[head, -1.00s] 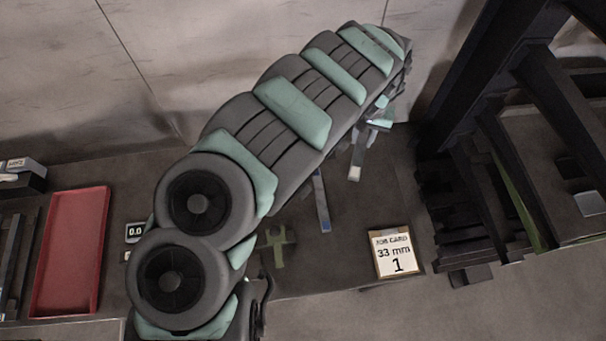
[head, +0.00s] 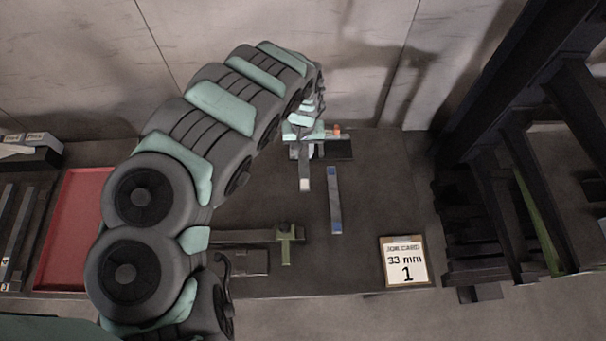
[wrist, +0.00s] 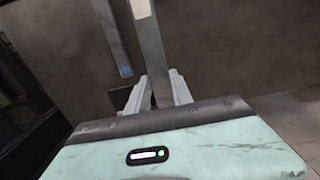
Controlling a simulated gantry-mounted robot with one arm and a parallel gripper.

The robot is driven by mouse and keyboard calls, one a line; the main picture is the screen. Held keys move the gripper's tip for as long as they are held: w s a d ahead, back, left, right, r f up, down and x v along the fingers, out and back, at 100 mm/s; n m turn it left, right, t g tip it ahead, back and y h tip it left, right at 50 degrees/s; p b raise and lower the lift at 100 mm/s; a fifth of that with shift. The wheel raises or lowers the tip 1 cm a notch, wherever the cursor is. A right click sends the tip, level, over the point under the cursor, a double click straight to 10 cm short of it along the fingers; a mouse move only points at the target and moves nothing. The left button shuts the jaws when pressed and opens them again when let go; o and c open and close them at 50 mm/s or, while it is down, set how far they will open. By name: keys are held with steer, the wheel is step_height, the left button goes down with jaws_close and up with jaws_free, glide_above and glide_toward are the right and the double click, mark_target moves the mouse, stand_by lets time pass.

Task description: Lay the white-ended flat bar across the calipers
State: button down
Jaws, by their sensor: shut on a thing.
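My gripper (wrist: 157,92) is shut on the white-ended flat bar (wrist: 151,45), a grey strip. Its white end points away from the fingers in the wrist view. In the head view the bar (head: 304,170) hangs below my gripper (head: 304,146), with its white end toward the front edge; its height above the table is hard to judge. What look like the calipers (head: 286,245) lie nearer the front edge, with a greenish jaw piece and a dark beam running left, partly hidden by my arm. The bar is apart from them.
A blue-ended bar (head: 335,205) lies just right of the held bar; it also shows in the wrist view (wrist: 110,35). A job card (head: 405,262) reads 33 mm, 1. A red tray (head: 72,225) is at left. A dark rack (head: 500,210) stands right. The table between bar and calipers looks clear.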

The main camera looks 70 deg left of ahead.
mark_target(303, 165)
step_height(303, 165, down, 9)
steer(key=shift+r+b, duration=0.1)
steer(key=shift+b, duration=0.35)
steer(key=shift+a+f, duration=0.15)
steer(key=shift+f, duration=0.25)
step_height(303, 165, down, 2)
steer(key=shift+w+f, duration=0.1)
steer(key=shift+f, duration=0.75)
steer(key=shift+f, duration=0.1)
steer(key=c, duration=1.1)
jaws_free()
steer(key=shift+r+p, duration=0.35)
steer(key=shift+r, duration=5.75)
